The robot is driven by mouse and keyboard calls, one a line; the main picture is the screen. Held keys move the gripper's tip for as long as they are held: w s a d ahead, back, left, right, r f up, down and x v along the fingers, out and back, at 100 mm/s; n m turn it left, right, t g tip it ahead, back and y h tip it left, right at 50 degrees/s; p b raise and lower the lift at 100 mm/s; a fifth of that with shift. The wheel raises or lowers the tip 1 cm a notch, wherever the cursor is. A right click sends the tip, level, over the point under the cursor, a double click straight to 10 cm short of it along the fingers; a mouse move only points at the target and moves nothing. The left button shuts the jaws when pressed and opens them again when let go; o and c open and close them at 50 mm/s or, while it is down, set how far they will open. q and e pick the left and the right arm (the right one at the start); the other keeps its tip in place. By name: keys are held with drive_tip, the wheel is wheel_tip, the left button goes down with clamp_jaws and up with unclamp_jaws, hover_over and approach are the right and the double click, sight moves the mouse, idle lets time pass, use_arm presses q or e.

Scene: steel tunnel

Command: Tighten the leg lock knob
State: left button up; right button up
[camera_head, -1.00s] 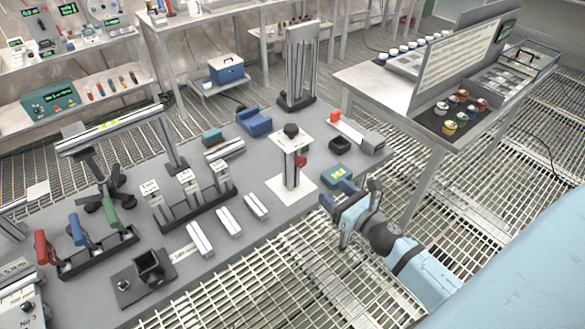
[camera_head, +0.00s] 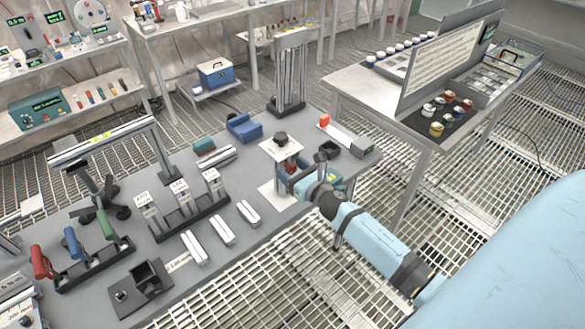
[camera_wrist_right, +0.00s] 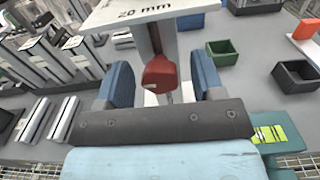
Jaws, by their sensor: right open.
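The small stand has a white top plate (camera_head: 270,150) with a black knob (camera_head: 281,136) on it and a white base sheet under it. In the right wrist view the plate (camera_wrist_right: 145,12) reads "20 mm", and a red knob (camera_wrist_right: 160,72) sits on the post below it. My right gripper (camera_wrist_right: 163,80) is open, with one blue finger on each side of the red knob and gaps visible. In the head view the right gripper (camera_head: 292,178) is at the stand's post and hides much of it. My left gripper is out of view.
A teal box with a yellow-green display (camera_wrist_right: 270,134) lies close to the right of my gripper. A black open bin (camera_wrist_right: 296,76) and an orange-red block (camera_head: 324,121) are beyond it. Clamp-like blocks (camera_head: 180,196) and white bars (camera_head: 222,230) stand to the left.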

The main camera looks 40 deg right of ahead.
drive_tip(key=shift+c, duration=0.4)
drive_tip(key=c, duration=0.8)
drive_tip(key=shift+c, duration=0.2)
